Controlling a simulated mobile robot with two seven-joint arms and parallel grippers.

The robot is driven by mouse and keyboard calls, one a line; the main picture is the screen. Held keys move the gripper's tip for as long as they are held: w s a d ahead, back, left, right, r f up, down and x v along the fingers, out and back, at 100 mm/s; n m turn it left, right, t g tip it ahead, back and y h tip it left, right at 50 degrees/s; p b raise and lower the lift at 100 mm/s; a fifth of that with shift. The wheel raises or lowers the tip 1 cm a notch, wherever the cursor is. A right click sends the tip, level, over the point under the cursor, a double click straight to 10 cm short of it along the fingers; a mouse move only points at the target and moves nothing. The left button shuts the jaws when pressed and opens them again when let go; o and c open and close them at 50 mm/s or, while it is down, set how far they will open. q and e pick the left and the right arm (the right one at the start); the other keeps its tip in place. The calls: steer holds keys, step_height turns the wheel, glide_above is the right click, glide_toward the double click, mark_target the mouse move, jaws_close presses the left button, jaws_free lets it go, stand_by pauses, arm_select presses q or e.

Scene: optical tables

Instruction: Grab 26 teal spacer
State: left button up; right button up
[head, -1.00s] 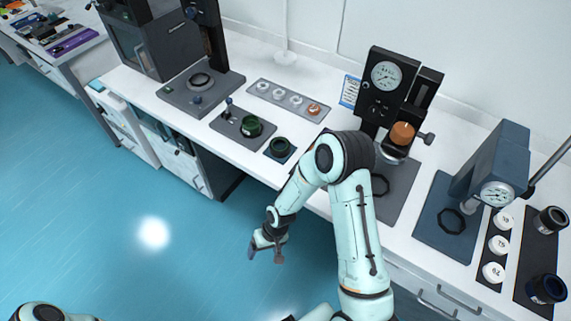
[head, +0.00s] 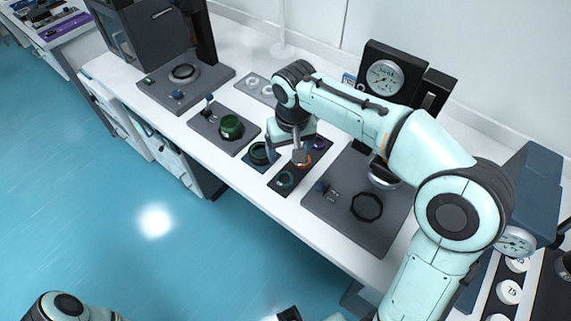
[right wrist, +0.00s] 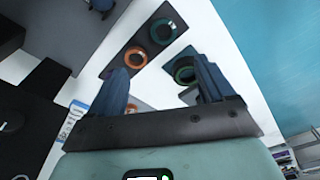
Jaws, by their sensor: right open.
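A teal ring (head: 285,180), which looks like the teal spacer, lies at the near end of a dark strip (head: 273,185) on the white bench; no number is legible on it. In the right wrist view the teal ring (right wrist: 162,31) lies beyond the fingertips, past an orange ring (right wrist: 136,57). My right gripper (head: 285,155) is open and empty above the strip, near the orange ring (head: 304,162). Its open fingers (right wrist: 160,72) show nothing held between them in the right wrist view. My left gripper is not in view.
A dark green ring (head: 260,154) sits on a small blue mat beside the strip. A purple ring (head: 319,142) lies at the strip's far end. A grey plate with a black octagonal ring (head: 367,207) is to the right.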

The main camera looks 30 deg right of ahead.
steer(key=b, duration=0.1)
glide_above(285, 179)
steer(key=f, duration=0.7)
steer(key=shift+s+d+f, duration=0.25)
steer(key=shift+s, duration=0.15)
steer(key=shift+w+a+f, duration=0.1)
steer(key=shift+f, duration=0.85)
steer(key=shift+w+a+f, duration=0.1)
steer(key=shift+w+f, duration=0.05)
steer(key=shift+f, duration=0.85)
steer(key=shift+w+a+f, duration=0.1)
steer(key=shift+f, duration=0.85)
steer(key=c, duration=1.1)
